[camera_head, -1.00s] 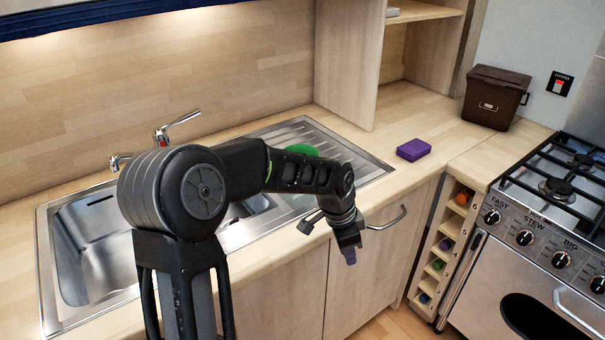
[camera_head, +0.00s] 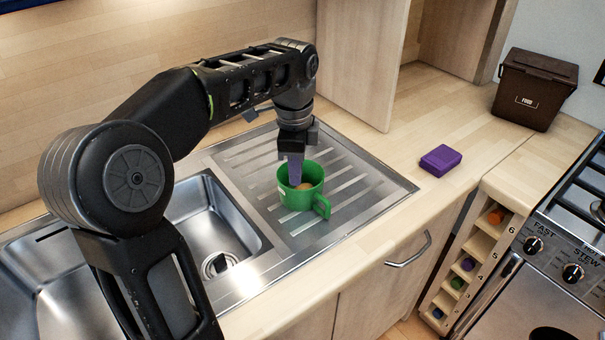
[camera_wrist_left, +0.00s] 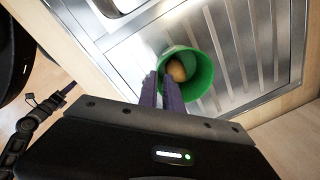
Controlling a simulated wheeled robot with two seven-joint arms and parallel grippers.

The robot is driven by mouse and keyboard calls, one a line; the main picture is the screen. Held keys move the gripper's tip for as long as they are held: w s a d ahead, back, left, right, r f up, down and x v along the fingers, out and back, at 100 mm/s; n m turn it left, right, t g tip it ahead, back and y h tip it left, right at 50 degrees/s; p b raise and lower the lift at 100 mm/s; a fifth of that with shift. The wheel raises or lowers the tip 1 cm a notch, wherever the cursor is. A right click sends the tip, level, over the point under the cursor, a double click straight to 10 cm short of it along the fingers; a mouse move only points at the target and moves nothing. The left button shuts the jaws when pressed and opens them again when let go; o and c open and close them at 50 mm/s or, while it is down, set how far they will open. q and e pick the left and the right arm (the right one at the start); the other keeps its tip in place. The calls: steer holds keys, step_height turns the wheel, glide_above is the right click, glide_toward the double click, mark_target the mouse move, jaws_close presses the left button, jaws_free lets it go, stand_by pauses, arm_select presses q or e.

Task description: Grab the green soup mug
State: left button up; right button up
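The green soup mug (camera_head: 290,199) stands upright on the ridged drainboard, its handle towards the front right. A round brown item (camera_head: 305,187) lies inside it. My left gripper (camera_head: 295,178) points down at the mug, its purple fingertips at the mouth. In the left wrist view the mug (camera_wrist_left: 203,72) opens towards the camera, and the left gripper's fingers (camera_wrist_left: 160,82) are slightly apart at its left rim. I cannot tell whether they touch the wall. My right gripper (camera_wrist_left: 66,90) shows small at the left of the wrist view, its opening unclear.
The sink basin (camera_head: 215,235) lies left of the drainboard (camera_head: 365,190). A purple box (camera_head: 440,160) and a brown food bin (camera_head: 535,90) stand on the counter to the right. A wooden side panel (camera_head: 360,60) rises behind the drainboard. The cooker (camera_head: 560,255) is at the right.

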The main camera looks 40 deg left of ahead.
mark_target(297, 202)
arm_select(q)
steer(key=shift+d+f, duration=0.1)
steer(key=shift+f, duration=1.1)
step_height(297, 202, down, 5)
steer(key=shift+w+f, duration=0.1)
steer(key=shift+w, duration=0.05)
steer(key=shift+c, duration=0.3)
jaws_close()
stand_by(1.2)
stand_by(0.3)
